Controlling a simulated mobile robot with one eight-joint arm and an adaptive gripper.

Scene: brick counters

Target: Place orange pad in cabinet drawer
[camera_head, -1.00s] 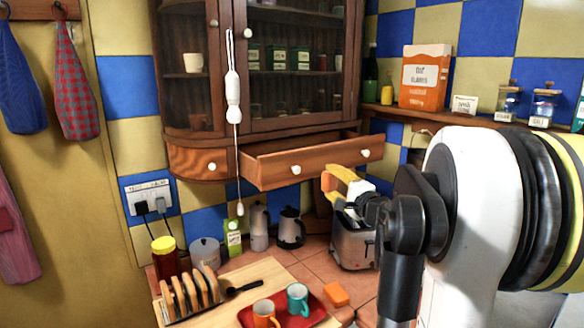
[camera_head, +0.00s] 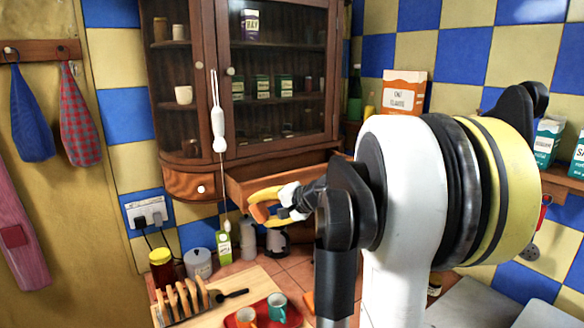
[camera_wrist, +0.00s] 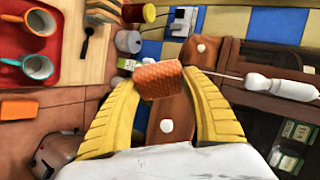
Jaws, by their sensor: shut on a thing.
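My gripper (camera_head: 262,207) is shut on an orange pad (camera_wrist: 158,80), pinched between the tips of its yellow fingers, as the wrist view shows. In the head view the gripper is in front of the cabinet drawer (camera_head: 237,188), which stands pulled out below the glass-doored cabinet. The gripper and arm hide much of the drawer front. In the wrist view the wooden drawer front (camera_wrist: 168,112) with its white knob shows between the fingers, behind the pad. The drawer's inside is hidden. A second orange pad (camera_wrist: 18,108) lies on the tiled counter.
A white pull cord (camera_head: 218,130) hangs just left of the gripper. A smaller drawer (camera_head: 190,184) to the left is shut. Below are a red tray (camera_head: 262,312) with two cups, a toast rack (camera_head: 182,300), jars and a green carton (camera_head: 223,246).

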